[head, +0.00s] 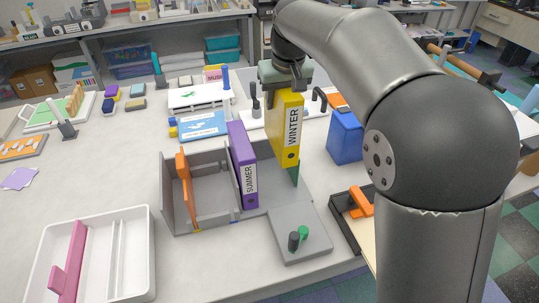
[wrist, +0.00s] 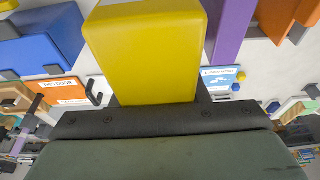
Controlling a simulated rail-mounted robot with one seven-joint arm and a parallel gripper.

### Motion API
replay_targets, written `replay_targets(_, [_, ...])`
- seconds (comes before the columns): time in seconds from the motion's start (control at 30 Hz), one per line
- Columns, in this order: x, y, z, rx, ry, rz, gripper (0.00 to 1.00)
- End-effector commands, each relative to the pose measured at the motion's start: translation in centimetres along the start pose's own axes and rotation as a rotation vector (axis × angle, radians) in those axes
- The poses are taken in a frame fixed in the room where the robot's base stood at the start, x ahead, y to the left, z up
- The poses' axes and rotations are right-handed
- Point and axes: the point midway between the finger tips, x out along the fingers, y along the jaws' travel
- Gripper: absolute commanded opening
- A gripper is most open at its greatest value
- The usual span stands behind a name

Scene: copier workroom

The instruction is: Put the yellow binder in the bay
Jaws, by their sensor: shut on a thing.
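The yellow binder (head: 288,135), labelled WINTER, is upright in my gripper (head: 286,88), which is shut on its top end. It also fills the upper middle of the wrist view (wrist: 145,55). The binder hangs over the right part of the grey rack (head: 215,218); whether its bottom touches the rack is unclear. The purple binder (head: 242,170), labelled SUMMER, stands in the rack just left of the yellow one, with a gap between them. A green piece (head: 294,173) shows below the yellow binder, mostly hidden. An orange divider (head: 184,180) stands at the rack's left side.
A blue box (head: 345,137) stands right of the yellow binder. A grey block with a green and a dark knob (head: 300,245) sits at the rack's front right. A white tray (head: 140,255) lies front left. My arm hides much of the right side.

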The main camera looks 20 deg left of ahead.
Motion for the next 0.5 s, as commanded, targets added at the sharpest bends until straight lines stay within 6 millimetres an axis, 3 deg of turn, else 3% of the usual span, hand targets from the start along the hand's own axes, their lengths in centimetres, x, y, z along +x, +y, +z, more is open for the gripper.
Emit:
replay_targets(0.3, [7.1, -0.1, 2.0, 0.0, 0.0, -0.001, 0.0])
replay_targets(0.5, [8.9, -0.1, 2.4, 0.001, 0.002, -0.001, 0.0])
